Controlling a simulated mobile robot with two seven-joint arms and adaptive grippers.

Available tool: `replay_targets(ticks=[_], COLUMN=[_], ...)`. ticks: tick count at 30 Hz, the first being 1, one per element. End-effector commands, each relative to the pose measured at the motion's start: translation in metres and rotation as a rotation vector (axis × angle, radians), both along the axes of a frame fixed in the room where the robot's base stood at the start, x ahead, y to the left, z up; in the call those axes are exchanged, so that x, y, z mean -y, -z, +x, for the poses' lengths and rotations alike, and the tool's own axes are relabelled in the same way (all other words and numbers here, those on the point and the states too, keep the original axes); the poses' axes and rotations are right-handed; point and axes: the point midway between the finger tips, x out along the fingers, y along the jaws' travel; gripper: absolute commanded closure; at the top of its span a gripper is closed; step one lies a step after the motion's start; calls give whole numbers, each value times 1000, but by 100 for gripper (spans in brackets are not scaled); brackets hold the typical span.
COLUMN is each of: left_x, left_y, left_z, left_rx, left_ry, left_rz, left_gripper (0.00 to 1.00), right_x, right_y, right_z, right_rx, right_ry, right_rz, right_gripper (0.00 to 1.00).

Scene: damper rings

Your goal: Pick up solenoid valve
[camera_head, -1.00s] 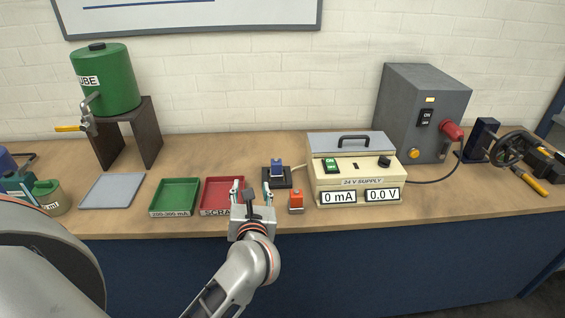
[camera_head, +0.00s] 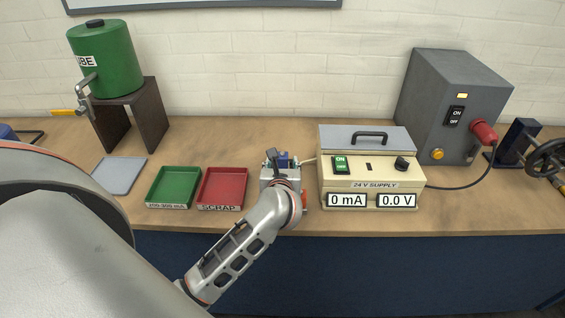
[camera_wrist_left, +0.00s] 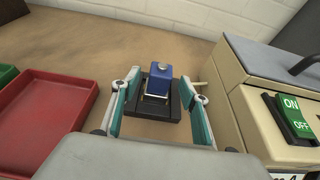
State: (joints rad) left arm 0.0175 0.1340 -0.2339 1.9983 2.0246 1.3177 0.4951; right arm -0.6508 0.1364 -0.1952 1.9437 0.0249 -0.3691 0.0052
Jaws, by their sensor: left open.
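The solenoid valve, which I take to be the blue-topped block with a pale metal bracket (camera_wrist_left: 158,80), stands upright on a black base (camera_wrist_left: 140,97) in the left wrist view. In the head view its blue top (camera_head: 283,159) shows just past my wrist, and the rest is hidden. My left gripper (camera_wrist_left: 160,92) is open, with one teal-lined finger on each side of the valve and base. Gaps show between the fingers and the blue block; contact with the base is unclear. My right gripper is not in view.
The 24 V supply (camera_head: 372,183) stands close on the right. A red scrap tray (camera_head: 222,187) and green tray (camera_head: 174,186) lie to the left. A small orange part (camera_head: 304,199) is mostly hidden by my wrist. Bench behind the valve is clear.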

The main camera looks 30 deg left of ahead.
Motion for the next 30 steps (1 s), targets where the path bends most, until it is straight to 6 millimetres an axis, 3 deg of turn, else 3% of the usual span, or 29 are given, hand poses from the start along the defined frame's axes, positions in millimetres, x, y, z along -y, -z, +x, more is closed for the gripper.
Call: replay_targets(ticks=[11, 16, 30], left_x=[-5, -5, -5], left_y=[5, 5, -5], left_z=[8, 8, 9], left_rx=[0, 0, 3], left_ry=[0, 0, 0], left_rz=[-1, -1, 1], left_gripper=[58, 100, 100], right_x=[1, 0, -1], right_y=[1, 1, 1], right_z=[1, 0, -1], right_rx=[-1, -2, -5], right_ry=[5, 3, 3], right_rz=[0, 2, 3], right_gripper=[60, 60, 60])
